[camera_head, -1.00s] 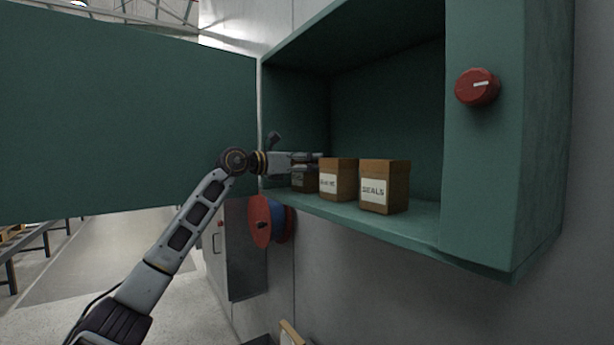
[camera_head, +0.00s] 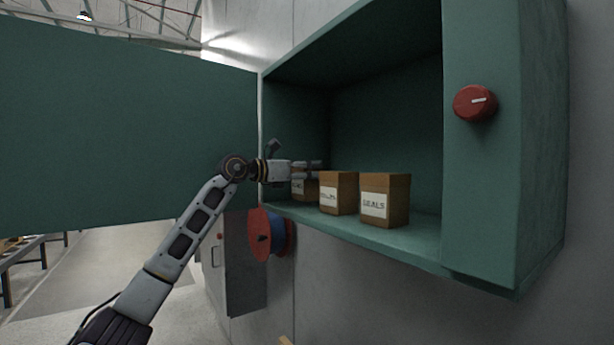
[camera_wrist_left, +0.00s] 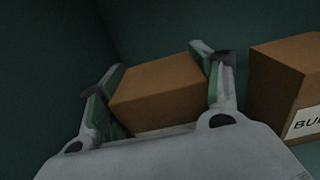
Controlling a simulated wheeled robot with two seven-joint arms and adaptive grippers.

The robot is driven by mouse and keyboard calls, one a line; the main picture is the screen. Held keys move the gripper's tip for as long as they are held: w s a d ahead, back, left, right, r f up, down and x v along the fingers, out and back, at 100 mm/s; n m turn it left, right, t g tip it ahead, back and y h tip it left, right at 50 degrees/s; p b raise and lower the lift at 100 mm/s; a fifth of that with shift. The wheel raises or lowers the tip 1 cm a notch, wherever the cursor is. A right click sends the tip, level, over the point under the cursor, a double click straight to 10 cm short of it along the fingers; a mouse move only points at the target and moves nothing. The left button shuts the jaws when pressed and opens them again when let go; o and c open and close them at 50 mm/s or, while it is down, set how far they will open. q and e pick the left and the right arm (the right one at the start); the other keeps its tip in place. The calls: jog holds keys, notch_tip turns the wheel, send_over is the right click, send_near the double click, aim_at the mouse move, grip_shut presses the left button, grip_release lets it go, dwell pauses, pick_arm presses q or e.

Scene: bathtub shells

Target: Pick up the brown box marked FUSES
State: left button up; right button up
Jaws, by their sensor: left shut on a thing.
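The leftmost brown box (camera_head: 304,187) is at the left end of the open green cabinet's shelf (camera_head: 395,239). It has a white label that I cannot read clearly and is partly covered by my left gripper (camera_head: 310,168). My left gripper is shut on this box; in the left wrist view its fingers (camera_wrist_left: 158,84) sit on both sides of the brown box (camera_wrist_left: 160,92). The box appears slightly above the shelf. My right gripper is not in view.
A brown box with a label starting "BU" (camera_head: 339,193) stands just right, and shows in the left wrist view (camera_wrist_left: 283,75). The SEALS box (camera_head: 386,199) is further right. The cabinet door (camera_head: 130,130) stands open left. A red-blue reel (camera_head: 262,236) hangs below.

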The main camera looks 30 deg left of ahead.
pick_arm(q)
jog(key=shift+r, duration=4.3)
